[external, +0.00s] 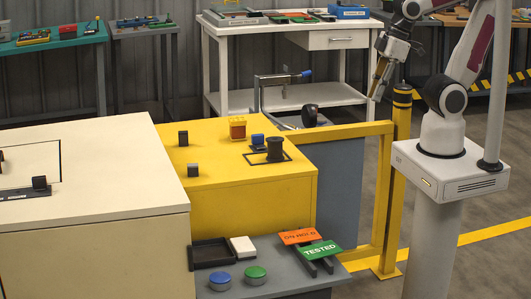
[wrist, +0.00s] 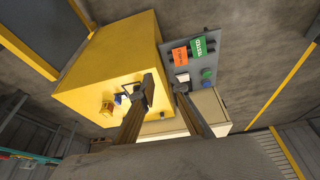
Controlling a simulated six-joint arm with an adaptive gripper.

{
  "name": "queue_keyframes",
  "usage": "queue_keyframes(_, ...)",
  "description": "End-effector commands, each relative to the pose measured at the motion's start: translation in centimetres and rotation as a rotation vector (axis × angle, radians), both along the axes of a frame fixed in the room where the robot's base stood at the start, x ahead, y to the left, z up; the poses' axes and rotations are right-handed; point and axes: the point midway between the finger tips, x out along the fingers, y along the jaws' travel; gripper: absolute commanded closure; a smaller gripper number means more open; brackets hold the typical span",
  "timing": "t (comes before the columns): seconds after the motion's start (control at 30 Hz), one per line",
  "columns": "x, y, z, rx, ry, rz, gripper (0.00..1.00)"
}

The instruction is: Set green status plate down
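The green status plate (external: 321,251) reads "TESTED" and rests on a dark railed holder on the low grey shelf (external: 285,279), at the front of the external view. It also shows in the wrist view (wrist: 203,45), up and right of the fingertips. An orange plate (external: 299,236) lies beside it on the same holder. My gripper (external: 377,88) is raised at the upper right of the external view, well apart from both plates. In the wrist view my gripper (wrist: 165,87) has its fingers spread with nothing between them.
A black tray (external: 209,253), a white block (external: 243,246), a blue button (external: 220,280) and a green button (external: 255,275) share the shelf. A yellow cabinet (external: 250,186) and a yellow rail (external: 345,131) stand behind it. A cream cabinet (external: 90,240) is at left.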

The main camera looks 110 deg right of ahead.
Motion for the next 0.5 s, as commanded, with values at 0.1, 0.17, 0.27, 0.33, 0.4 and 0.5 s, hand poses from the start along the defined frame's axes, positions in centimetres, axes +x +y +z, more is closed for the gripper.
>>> queue_keyframes(0.1, 0.3, -0.7, -0.6, -0.005, 0.022, -0.019, 0.85)
queue_keyframes(0.17, 0.4, -1.0, -0.9, -0.009, 0.033, -0.028, 0.85)
queue_keyframes(0.27, 0.6, -1.7, -1.5, -0.013, 0.056, -0.044, 0.85)
queue_keyframes(0.33, 0.9, -2.3, -2.1, -0.018, 0.076, -0.057, 0.85)
queue_keyframes(0.4, 1.1, -3.0, -2.7, -0.024, 0.098, -0.072, 0.85)
queue_keyframes(0.5, 1.6, -4.1, -3.8, -0.032, 0.131, -0.092, 0.85)
